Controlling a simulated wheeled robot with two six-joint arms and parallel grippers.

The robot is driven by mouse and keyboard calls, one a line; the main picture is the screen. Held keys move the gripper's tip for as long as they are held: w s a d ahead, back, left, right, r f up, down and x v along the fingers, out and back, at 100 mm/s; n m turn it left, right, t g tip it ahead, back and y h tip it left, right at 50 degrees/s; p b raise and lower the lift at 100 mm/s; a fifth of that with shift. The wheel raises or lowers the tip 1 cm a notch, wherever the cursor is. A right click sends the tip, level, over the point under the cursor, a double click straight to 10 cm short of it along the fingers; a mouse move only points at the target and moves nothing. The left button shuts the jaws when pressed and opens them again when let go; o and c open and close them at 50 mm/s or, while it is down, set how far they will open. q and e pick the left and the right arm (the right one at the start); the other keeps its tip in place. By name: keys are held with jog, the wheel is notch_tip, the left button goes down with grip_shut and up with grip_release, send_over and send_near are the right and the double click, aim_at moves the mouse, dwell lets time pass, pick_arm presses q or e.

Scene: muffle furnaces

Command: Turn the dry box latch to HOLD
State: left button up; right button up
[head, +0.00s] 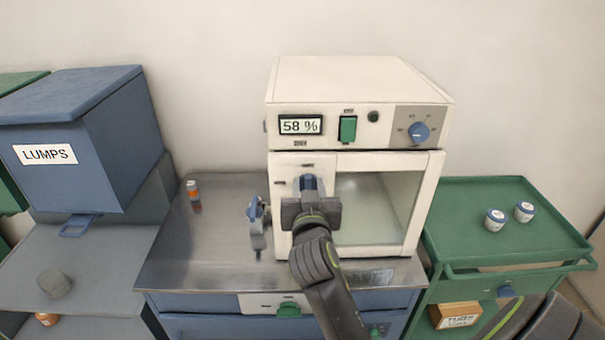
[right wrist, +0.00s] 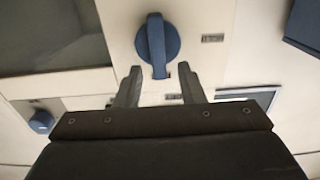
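The dry box (head: 360,80) is a cream cabinet with a glass window, standing on a steel-topped bench. Its latch is a blue knob with a raised bar (head: 307,183), on the front panel left of the window; it also shows in the right wrist view (right wrist: 156,42). Small labels sit beside it, too blurred to read. My right gripper (head: 309,195) is in front of the latch, open. In the right wrist view its fingertips (right wrist: 159,72) lie on either side of the bar's end, with gaps visible. The gripper partly hides the latch in the head view. My left gripper is out of view.
The box has a 58 % display (head: 300,125), a green switch (head: 348,128) and a blue dial (head: 419,132). A grey-blue fitting (head: 257,222) stands close left of my right gripper.

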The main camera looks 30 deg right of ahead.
jog(key=shift+w+d, duration=0.3)
jog(key=shift+w, duration=0.15)
jog(key=shift+s+a+r, duration=0.15)
jog(key=shift+s, duration=0.1)
jog(key=shift+s+a, duration=0.1)
jog(key=shift+c, duration=1.9)
grip_shut()
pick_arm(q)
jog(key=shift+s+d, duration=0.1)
